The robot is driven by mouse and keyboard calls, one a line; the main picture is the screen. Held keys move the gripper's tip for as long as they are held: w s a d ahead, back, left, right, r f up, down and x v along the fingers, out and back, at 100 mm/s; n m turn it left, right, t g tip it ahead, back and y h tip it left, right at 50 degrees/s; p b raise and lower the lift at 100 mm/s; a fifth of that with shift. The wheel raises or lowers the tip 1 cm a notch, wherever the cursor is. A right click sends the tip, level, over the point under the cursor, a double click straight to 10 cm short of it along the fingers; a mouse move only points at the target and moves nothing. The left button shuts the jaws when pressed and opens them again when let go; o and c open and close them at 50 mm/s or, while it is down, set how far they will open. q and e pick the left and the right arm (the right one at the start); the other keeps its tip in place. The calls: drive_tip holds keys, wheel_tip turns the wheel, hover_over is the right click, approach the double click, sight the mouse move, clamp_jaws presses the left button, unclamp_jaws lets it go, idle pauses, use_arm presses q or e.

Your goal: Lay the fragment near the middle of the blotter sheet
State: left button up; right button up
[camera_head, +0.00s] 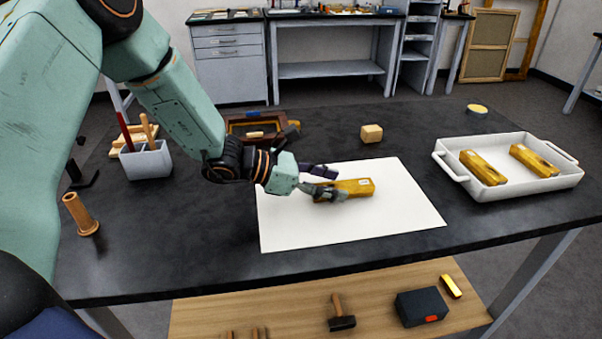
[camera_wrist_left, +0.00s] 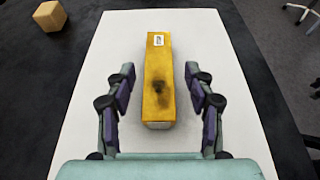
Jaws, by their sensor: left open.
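A gilt fragment (camera_head: 357,186), a gold bar with a small white label and a dark worn patch, lies on the white blotter sheet (camera_head: 400,219), near its middle. In the left wrist view the fragment (camera_wrist_left: 157,75) lies lengthwise between the fingers, with a gap on each side. My left gripper (camera_head: 333,183) is open around the near end of the fragment, low over the sheet; it also shows in the left wrist view (camera_wrist_left: 160,98). The fingers hide part of the fragment in the head view. My right gripper is not in view.
A white tray (camera_head: 515,192) with two gilt pieces stands at the right. A wooden block (camera_head: 371,133) and a dark frame (camera_head: 240,126) lie behind the sheet. A tool pot (camera_head: 146,161) and a wooden cylinder (camera_head: 80,213) stand left. The dark table in front of the sheet is clear.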

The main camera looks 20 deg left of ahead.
use_arm(q)
drive_tip(key=p+v, duration=0.3)
drive_tip(key=v, duration=0.6)
drive_tip(key=shift+r, duration=0.15)
drive_tip(key=shift+s+a+r+p, duration=0.15)
drive_tip(key=shift+s+a+p, duration=0.3)
drive_tip(key=shift+a, duration=0.15)
